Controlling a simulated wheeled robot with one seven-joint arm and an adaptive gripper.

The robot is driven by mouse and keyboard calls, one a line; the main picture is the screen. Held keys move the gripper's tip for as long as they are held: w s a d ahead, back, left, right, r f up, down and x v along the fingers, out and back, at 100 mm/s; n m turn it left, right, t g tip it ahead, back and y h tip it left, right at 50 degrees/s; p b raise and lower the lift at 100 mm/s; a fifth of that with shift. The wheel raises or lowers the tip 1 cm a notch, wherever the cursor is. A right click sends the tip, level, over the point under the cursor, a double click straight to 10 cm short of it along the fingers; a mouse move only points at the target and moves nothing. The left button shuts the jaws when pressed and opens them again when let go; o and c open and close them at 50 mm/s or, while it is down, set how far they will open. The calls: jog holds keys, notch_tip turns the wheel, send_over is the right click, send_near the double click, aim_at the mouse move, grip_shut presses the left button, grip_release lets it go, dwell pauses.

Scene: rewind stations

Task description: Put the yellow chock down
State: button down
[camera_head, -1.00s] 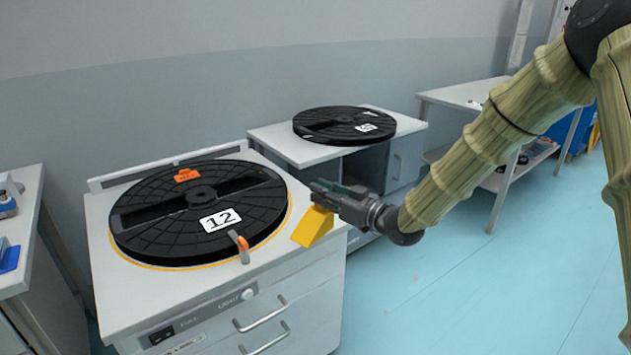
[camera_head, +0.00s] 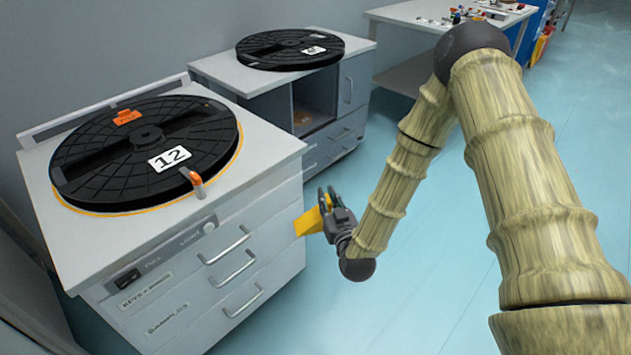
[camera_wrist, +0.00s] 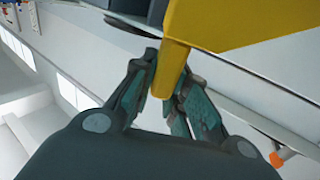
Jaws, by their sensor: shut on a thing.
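The yellow chock (camera_head: 309,220) is held in my gripper (camera_head: 326,203), beside the right side of the near cabinet (camera_head: 262,172) and below the level of its top. In the wrist view, the fingers of my gripper (camera_wrist: 167,88) are shut on a narrow part of the yellow chock (camera_wrist: 225,22), whose wide part runs out of the picture at the top. Whether the chock touches the cabinet cannot be told.
A black reel (camera_head: 147,150) marked 12 lies on the near cabinet, with an orange-tipped lever (camera_head: 196,183) at its edge. A second cabinet (camera_head: 352,68) behind bears another black reel (camera_head: 290,48). Blue floor (camera_head: 440,270) is clear on the right.

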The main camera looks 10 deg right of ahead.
jog(key=f, duration=0.1)
jog(key=d+f+m+h, duration=0.1)
jog(key=s+f+h, duration=0.1)
jog(key=shift+d+f, duration=0.15)
jog(key=shift+d, duration=0.25)
